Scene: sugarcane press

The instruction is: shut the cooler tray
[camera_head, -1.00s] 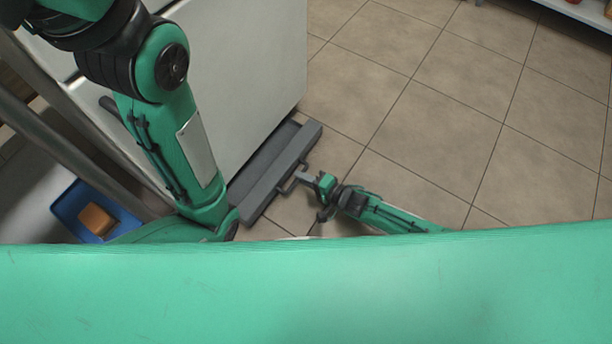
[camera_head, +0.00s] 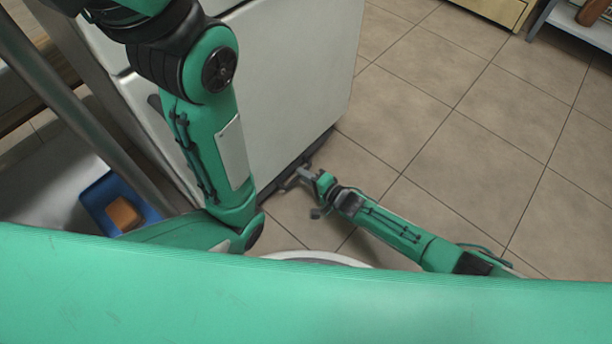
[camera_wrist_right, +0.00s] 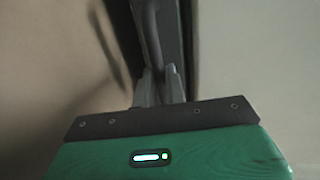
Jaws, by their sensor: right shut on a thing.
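The cooler (camera_head: 295,80) is the pale cabinet left of centre in the head view. Its dark grey tray (camera_head: 318,149) shows as a narrow strip along the cooler's base, mostly under it. My right gripper (camera_head: 303,176) is at the front of the tray, low near the floor, shut on the tray's handle. In the right wrist view the gripper's fingers (camera_wrist_right: 160,88) close around the grey handle (camera_wrist_right: 151,35), with the dark tray front beside it. My left arm crosses in front of the cooler; its gripper is out of sight.
The tiled floor (camera_head: 450,150) right of the cooler is open. A blue bin (camera_head: 98,200) with an orange-brown block (camera_head: 123,214) stands at lower left, beside a metal post (camera_head: 85,105). A yellowish cabinet (camera_head: 490,10) and a shelf (camera_head: 580,30) stand far right.

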